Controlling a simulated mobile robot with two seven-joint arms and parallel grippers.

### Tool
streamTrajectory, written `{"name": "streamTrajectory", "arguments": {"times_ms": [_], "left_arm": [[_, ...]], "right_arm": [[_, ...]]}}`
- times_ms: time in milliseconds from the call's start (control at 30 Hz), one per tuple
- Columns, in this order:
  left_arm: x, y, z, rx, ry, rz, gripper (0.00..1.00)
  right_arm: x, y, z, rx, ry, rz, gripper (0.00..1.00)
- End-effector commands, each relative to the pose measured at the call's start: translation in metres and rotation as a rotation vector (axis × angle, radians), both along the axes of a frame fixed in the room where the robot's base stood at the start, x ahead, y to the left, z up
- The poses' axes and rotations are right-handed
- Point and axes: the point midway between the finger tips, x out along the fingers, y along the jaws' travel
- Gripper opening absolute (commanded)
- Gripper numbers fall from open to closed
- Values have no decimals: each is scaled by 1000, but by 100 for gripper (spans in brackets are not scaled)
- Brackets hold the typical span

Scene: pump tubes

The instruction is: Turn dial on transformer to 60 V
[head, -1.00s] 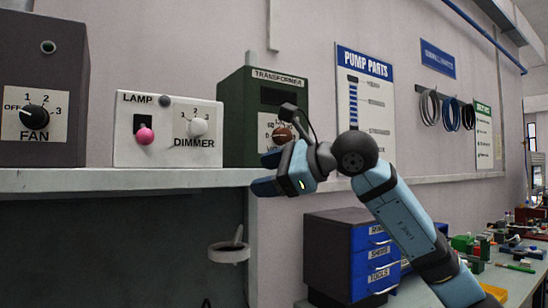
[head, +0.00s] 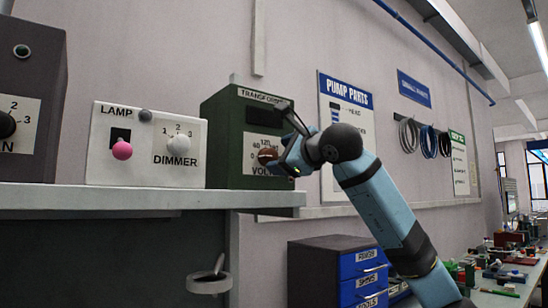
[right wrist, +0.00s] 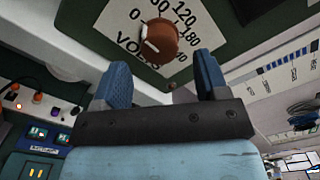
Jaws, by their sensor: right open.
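The green transformer (head: 226,108) stands on the shelf's right end. Its brown round dial (head: 267,155) sits on a white scale plate and also shows in the right wrist view (right wrist: 160,40). My right gripper (head: 281,153) is open in front of the dial. In the wrist view its blue fingers (right wrist: 163,70) are apart, with the dial just beyond the gap. My left gripper is not in view.
Left of the transformer stand the white lamp and dimmer box (head: 146,150) and the dark fan box (head: 32,95), on the shelf (head: 120,197). A handwheel (head: 208,285) is below. A blue drawer cabinet (head: 318,262) stands under my right arm.

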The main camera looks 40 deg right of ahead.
Motion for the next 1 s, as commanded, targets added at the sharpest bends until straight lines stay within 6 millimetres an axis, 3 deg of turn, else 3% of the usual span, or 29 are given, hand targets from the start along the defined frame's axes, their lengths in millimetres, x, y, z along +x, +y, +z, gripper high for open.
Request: {"name": "streamTrajectory", "arguments": {"times_ms": [200, 567, 600, 800, 1000], "left_arm": [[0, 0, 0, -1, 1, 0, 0], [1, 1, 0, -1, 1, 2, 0], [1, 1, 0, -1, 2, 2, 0], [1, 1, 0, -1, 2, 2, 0], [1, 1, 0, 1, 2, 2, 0]], "right_arm": [[27, -3, 0, 2, 1, 1, 67], [33, -4, 0, 0, -1, 0, 67], [33, -4, 0, 0, -1, 0, 65], [33, -4, 0, 0, -1, 1, 19], [33, -4, 0, 7, -1, 1, 18]]}}
